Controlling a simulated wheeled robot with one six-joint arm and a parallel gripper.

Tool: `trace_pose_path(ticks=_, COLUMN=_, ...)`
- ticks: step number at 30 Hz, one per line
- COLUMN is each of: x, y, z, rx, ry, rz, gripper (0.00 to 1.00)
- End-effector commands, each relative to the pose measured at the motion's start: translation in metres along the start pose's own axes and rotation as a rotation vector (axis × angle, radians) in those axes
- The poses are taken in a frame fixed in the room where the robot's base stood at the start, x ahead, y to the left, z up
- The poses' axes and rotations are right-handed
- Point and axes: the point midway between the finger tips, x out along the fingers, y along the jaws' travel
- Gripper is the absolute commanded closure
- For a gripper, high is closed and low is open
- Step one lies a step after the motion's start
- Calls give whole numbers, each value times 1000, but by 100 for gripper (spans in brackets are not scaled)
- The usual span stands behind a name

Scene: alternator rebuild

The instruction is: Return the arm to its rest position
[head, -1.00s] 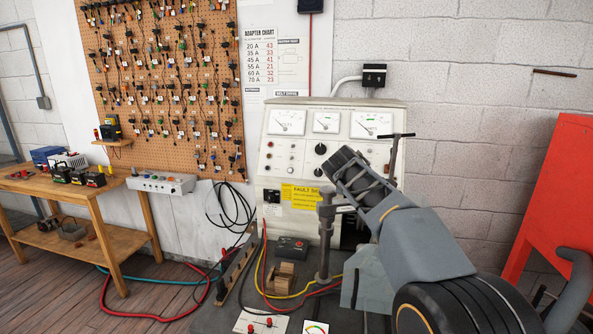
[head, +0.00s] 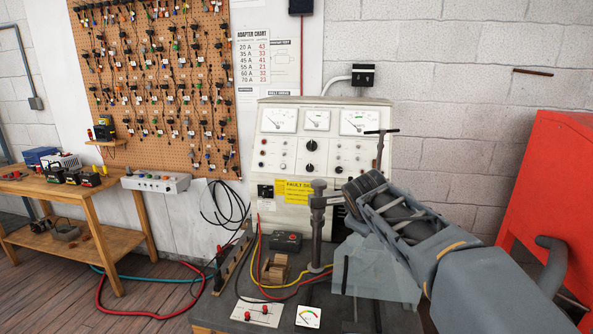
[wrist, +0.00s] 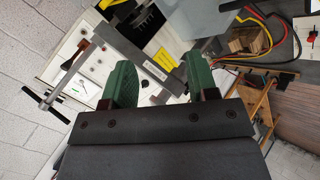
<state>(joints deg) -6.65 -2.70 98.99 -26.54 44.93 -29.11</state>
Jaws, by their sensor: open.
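My gripper (wrist: 160,78) shows in the wrist view with its two green fingers spread apart and nothing between them. Beyond the fingers are the pale test bench and a grey clamp with a T-shaped handle (wrist: 45,98). In the head view my grey arm reaches in from the lower right, its dark rounded wrist in front of the bench's right side. The fingers cannot be made out there.
The test bench (head: 285,152) with dials stands against the wall. A red cabinet (head: 550,190) stands right, a wooden table (head: 85,188) left.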

Motion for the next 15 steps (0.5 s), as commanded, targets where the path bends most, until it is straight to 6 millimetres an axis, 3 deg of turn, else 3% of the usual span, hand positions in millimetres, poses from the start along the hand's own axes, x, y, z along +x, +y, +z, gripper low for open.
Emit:
trace_pose_path(ticks=5, x=-20, y=-59, z=64, rx=278, ry=-61, rz=-142, gripper=47)
trace_pose_path(ticks=9, x=-35, y=-122, z=115, rx=533, ry=-138, rz=-266, gripper=47)
trace_pose_path(ticks=15, x=-46, y=-185, z=158, rx=773, ry=-225, rz=-374, gripper=47)
